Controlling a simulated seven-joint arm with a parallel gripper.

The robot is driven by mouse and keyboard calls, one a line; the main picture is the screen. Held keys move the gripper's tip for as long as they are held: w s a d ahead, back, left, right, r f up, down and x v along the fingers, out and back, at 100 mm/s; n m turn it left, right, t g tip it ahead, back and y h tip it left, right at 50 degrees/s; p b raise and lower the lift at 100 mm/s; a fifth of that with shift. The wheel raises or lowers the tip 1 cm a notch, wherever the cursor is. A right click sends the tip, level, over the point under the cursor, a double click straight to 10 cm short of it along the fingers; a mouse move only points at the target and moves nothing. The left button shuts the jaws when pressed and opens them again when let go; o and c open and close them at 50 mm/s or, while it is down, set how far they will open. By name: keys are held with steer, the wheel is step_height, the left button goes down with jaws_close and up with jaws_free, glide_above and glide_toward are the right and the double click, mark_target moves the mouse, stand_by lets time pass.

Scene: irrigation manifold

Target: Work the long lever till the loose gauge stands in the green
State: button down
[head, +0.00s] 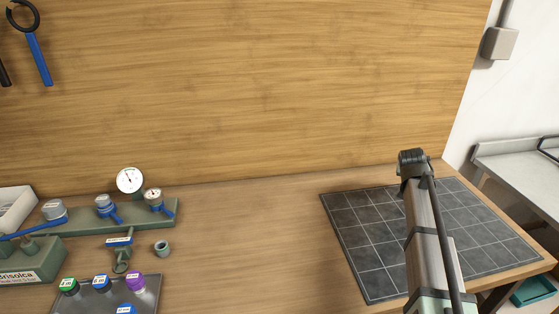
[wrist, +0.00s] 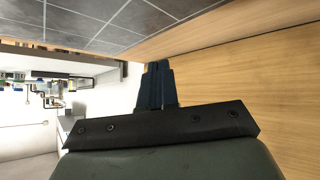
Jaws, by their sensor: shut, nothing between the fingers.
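A green-grey manifold (head: 140,219) stands on the bench at the left in the head view. A larger white gauge (head: 130,181) and a smaller gauge (head: 153,195) stand at it; their readings are too small to tell, as is which is loose. A long blue lever (head: 18,235) reaches out at the far left, cut by the picture's edge. Shorter blue handles (head: 114,215) sit under the other grey caps. My gripper (wrist: 154,82) shows in the wrist view, shut and empty, with no manifold part near it. In the head view I cannot make out its fingers.
My arm stands over a dark tiled mat (head: 350,240) at the right. A tray (head: 150,296) with several coloured caps lies at the front left, near a small green-grey ring (head: 162,247). The bench between manifold and mat is clear. A wooden board (head: 270,90) rises behind.

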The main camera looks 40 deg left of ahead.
steer(key=s+a+r+n+y, duration=0.1)
steer(key=s+a+r, duration=0.1)
steer(key=s+a, duration=0.85)
steer(key=s+a+r+n+g+y, duration=0.1)
steer(key=s+a+r+n, duration=0.35)
steer(key=a, duration=1.15)
steer(key=s+a+r+m, duration=0.1)
steer(key=s+a+m, duration=0.1)
steer(key=s+a, duration=0.9)
steer(key=s+a+r+n+y, duration=0.1)
steer(key=s+a+r, duration=0.2)
steer(key=s+a, duration=0.65)
steer(key=s+a+r+n, duration=0.15)
steer(key=s+a, duration=0.35)
steer(key=s, duration=1)
steer(key=s+a+r+n+y, duration=0.1)
steer(key=s+a+r, duration=0.2)
steer(key=s+a, duration=0.65)
steer(key=s+r, duration=0.3)
steer(key=s, duration=1.2)
steer(key=s+r+n+y, duration=0.1)
steer(key=s+r, duration=0.2)
steer(key=s, duration=1.2)
steer(key=shift+d+g, duration=0.35)
steer(key=shift+g, duration=0.05)
steer(key=shift+r, duration=0.1)
